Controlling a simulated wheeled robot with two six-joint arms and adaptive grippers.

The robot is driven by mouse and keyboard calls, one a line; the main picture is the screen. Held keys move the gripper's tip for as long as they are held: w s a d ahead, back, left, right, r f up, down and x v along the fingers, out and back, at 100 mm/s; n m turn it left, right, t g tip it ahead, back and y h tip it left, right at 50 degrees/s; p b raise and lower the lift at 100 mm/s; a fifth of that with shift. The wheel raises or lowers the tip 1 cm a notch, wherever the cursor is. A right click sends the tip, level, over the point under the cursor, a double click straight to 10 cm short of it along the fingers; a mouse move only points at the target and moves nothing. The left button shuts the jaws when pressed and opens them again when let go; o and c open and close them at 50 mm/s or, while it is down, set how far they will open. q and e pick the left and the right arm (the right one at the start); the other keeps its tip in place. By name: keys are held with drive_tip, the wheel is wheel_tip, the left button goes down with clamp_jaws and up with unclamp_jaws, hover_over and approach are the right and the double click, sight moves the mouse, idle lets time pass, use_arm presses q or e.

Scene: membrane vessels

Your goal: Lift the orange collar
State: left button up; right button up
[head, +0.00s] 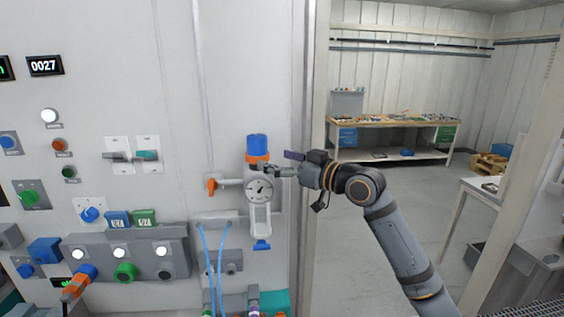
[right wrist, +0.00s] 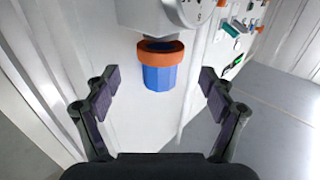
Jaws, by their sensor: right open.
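The orange collar (head: 257,158) is a ring under the blue cap (head: 257,144), above the round gauge (head: 259,189) on the wall panel. In the right wrist view the orange collar (right wrist: 160,52) shows with the blue cap (right wrist: 159,78) below it, as that view looks inverted. My right gripper (head: 280,163) is just right of the collar in the head view. In the wrist view its two fingers are spread wide, with the cap and collar seen between them, apart from both. My left gripper is not in view.
An orange-handled valve (head: 212,186) sticks out left of the gauge. Blue hoses (head: 212,255) hang below it. Knobs and switches cover the panel to the left. A door frame (head: 315,140) stands right of the panel, with open floor and a workbench (head: 395,121) beyond.

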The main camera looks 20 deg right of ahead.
drive_tip(key=shift+v, duration=1.05)
drive_tip(key=shift+a, duration=0.1)
